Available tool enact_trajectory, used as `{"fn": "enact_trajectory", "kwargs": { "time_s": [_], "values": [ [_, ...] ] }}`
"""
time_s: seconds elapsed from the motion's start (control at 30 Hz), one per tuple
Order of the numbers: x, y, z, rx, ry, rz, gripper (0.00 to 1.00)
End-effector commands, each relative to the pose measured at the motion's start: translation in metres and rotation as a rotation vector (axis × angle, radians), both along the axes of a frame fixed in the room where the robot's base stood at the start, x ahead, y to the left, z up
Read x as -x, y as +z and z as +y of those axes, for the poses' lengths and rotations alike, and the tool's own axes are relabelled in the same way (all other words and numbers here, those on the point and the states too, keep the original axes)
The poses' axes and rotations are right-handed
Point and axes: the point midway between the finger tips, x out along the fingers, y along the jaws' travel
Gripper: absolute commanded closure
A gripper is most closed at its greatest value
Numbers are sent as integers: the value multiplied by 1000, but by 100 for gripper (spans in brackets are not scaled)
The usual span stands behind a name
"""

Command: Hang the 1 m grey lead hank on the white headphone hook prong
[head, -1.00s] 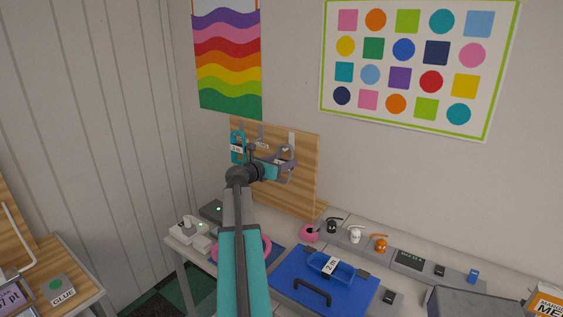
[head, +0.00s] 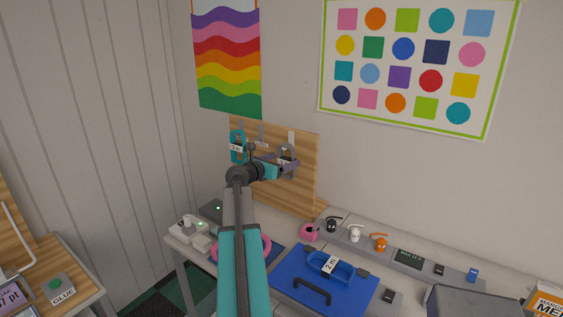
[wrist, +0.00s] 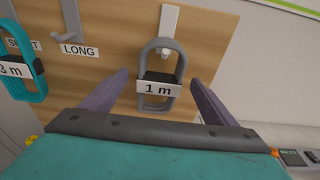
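The grey lead hank (wrist: 161,70) with its black band and "1 m" label hangs upright in front of the white headphone hook (wrist: 171,18) on the wooden board. Its top loop is at the lower end of the hook's plate. My gripper (wrist: 159,76) is open, with one purple finger on each side of the hank and clear gaps between. The head view also shows the hank (head: 287,150), the white hook (head: 291,137) and my gripper (head: 281,163).
A teal hank (wrist: 30,82) labelled "3 m" hangs to the left, near a grey hook (wrist: 82,45) over a "LONG" label. Below, the desk holds a blue mat (head: 340,298) with a blue "2 m" hank (head: 330,268), a pink coil (head: 266,248) and several small devices.

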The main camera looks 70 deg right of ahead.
Motion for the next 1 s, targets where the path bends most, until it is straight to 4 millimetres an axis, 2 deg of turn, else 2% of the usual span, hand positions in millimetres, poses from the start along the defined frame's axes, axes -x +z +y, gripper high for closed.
{"fn": "enact_trajectory", "kwargs": {
  "time_s": [0.27, 0.47, 0.67, 1.0],
  "values": [
    [0, 0, 1, 0, 0, 0, 19],
    [-2, 1, 9, 1, 1, 0, 19],
    [-7, 3, 29, 1, 2, -1, 19],
    [-19, 11, 76, 1, 2, 0, 19]
  ]
}}
